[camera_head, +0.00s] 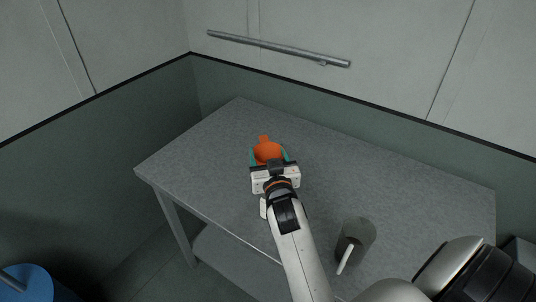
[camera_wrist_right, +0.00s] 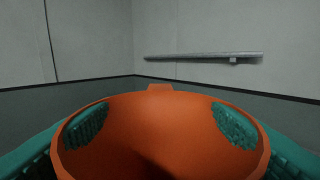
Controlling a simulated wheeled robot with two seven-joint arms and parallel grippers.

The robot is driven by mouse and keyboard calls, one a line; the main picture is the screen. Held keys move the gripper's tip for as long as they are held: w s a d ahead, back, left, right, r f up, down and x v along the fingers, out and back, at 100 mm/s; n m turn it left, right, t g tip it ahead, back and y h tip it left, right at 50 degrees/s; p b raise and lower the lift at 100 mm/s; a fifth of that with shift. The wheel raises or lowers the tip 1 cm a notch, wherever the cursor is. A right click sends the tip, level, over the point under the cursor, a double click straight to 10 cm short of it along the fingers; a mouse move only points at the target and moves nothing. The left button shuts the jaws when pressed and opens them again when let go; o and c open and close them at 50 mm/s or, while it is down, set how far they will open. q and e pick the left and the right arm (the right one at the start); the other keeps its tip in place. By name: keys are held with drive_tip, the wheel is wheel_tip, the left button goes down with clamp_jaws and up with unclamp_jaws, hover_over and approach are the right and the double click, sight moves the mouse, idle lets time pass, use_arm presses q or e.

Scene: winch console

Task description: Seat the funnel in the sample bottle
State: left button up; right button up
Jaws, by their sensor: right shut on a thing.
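The orange funnel (camera_head: 267,152) is over the table's left part. It fills the lower middle of the right wrist view (camera_wrist_right: 160,130), its wide mouth facing the camera. My right gripper (camera_head: 268,158) is shut on the funnel, with a teal finger pad on each side of it. No bottle can be made out for certain; the space under the funnel is hidden by the funnel and gripper, so I cannot tell whether it hangs free or rests on something. My left gripper is not in view.
A grey table (camera_head: 410,185) stands against the wall, mostly bare. A dark grey cylindrical vessel with a white strip (camera_head: 357,236) stands near its front edge, right of my forearm. A metal rail (camera_head: 280,48) is on the wall. A blue round object (camera_head: 28,284) is at lower left.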

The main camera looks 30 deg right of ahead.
idle(0.8)
drive_tip(key=shift+a+f+b, duration=0.1)
drive_tip(key=shift+f+b, duration=1.7)
drive_tip(key=shift+f, duration=1.1)
drive_tip(key=o, duration=1)
drive_tip(key=shift+o, duration=0.2)
